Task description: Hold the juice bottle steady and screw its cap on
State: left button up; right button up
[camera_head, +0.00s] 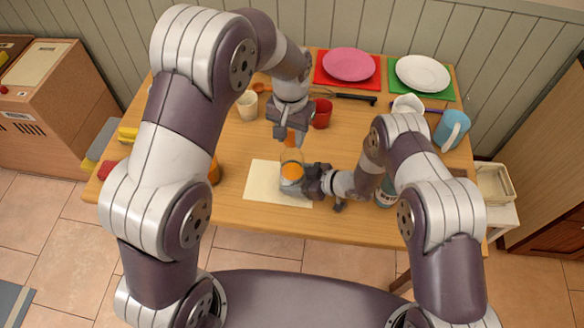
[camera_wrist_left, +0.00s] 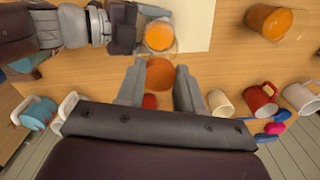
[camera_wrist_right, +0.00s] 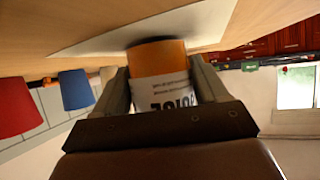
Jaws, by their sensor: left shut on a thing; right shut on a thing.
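The juice bottle (camera_head: 292,171) is in my right gripper (camera_head: 290,182), over the cream mat (camera_head: 262,192) at the table's front. In the right wrist view the bottle (camera_wrist_right: 158,62) shows orange with a white label between the fingers. Whether its base touches the mat is unclear. My left gripper (camera_head: 290,132) is shut on the orange cap (camera_head: 291,139), above and behind the bottle. The left wrist view shows the cap (camera_wrist_left: 160,73) between the fingertips, with the bottle's round open-looking top (camera_wrist_left: 159,36) apart from it.
A pink plate (camera_head: 349,64) and a white plate (camera_head: 422,73) lie at the back. Another orange container (camera_wrist_left: 269,20) stands left of the mat.

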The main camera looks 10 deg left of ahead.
pick_arm(q)
jog(key=shift+f, duration=1.1)
dwell(2.9)
dwell(0.3)
pick_arm(e)
jog(key=c, duration=0.5)
pick_arm(q)
jog(key=o, duration=1.2)
jog(key=shift+c, duration=0.2)
pick_arm(e)
jog(key=shift+c, duration=1.2)
